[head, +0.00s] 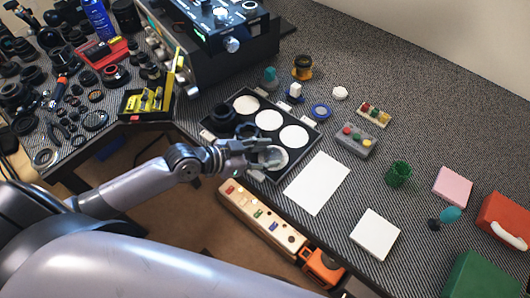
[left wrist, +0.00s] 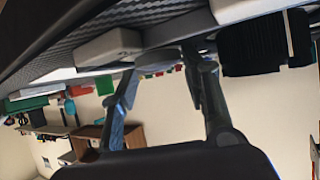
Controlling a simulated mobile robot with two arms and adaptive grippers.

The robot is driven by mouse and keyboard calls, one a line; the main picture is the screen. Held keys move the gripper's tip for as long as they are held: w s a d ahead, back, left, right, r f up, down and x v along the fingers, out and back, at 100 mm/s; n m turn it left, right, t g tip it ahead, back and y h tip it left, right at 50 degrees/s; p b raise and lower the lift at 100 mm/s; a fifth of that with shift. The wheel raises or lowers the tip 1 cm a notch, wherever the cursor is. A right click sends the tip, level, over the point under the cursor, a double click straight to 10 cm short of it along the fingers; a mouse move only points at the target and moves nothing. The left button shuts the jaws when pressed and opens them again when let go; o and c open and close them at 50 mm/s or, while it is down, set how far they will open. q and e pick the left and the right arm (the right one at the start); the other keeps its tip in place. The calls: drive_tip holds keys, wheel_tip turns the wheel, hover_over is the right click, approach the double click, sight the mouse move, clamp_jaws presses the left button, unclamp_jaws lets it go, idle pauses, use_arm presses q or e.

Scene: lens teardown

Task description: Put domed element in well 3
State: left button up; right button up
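The dark tray (head: 205,124) has two rows of wells on the patterned bench. Three wells in the far row show white round floors. Two near-row wells hold black rings (head: 247,130). My left gripper (head: 268,155) is over the near-row well at the right end, where a pale, glassy round piece (head: 274,158) shows, perhaps the domed element. In the left wrist view, my left gripper's two fingers (left wrist: 163,66) stand apart, with a pale grey shape between their tips. I cannot tell whether they grip it. Well numbers are not readable. My right gripper is out of view.

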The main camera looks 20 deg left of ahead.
use_arm(q)
drive_tip(key=o, duration=0.4)
drive_tip(key=shift+c, duration=0.2)
drive_tip(key=shift+r, duration=0.4)
drive_tip(key=p+v, duration=0.2)
drive_tip(key=v, duration=1)
drive_tip(key=shift+r, duration=0.2)
